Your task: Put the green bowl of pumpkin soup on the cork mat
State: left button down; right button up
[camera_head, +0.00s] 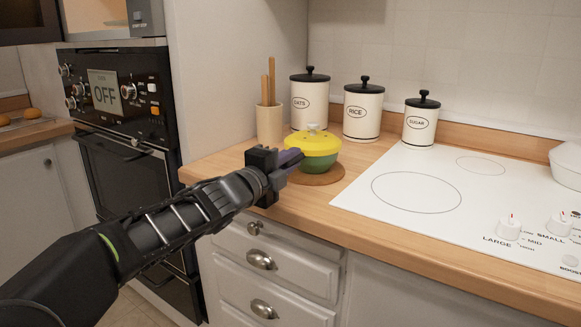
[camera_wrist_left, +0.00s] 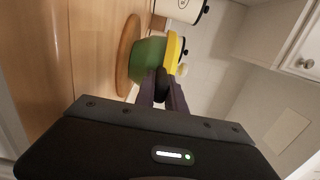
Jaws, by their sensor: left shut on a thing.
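The green bowl (camera_head: 318,165) has a yellow lid (camera_head: 312,145) with a pale knob, so the soup inside is hidden. It is upright over the round brown cork mat (camera_head: 322,178) on the wooden counter. The bowl (camera_wrist_left: 148,62) looks to be touching the mat (camera_wrist_left: 127,45) in the left wrist view, though a tiny gap cannot be ruled out. My left gripper (camera_head: 292,158) reaches in from the left and is shut on the bowl's near side, at a dark handle-like part between the fingers (camera_wrist_left: 163,88). My right gripper is not in view.
Behind the bowl stand a utensil holder (camera_head: 269,124) and canisters marked oats (camera_head: 308,106), rice (camera_head: 361,114) and sugar (camera_head: 420,124). A white hob (camera_head: 440,190) lies to the right. The black wall oven (camera_head: 125,105) is at left. Counter in front of the hob is clear.

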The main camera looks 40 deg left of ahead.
pick_arm(q)
jog(key=shift+r, duration=0.2)
jog(key=shift+f, duration=0.15)
jog(key=c, duration=1.8)
grip_release()
jog(key=shift+f, duration=0.15)
jog(key=shift+c, duration=0.2)
jog(key=o, duration=0.4)
jog(key=shift+o, duration=0.2)
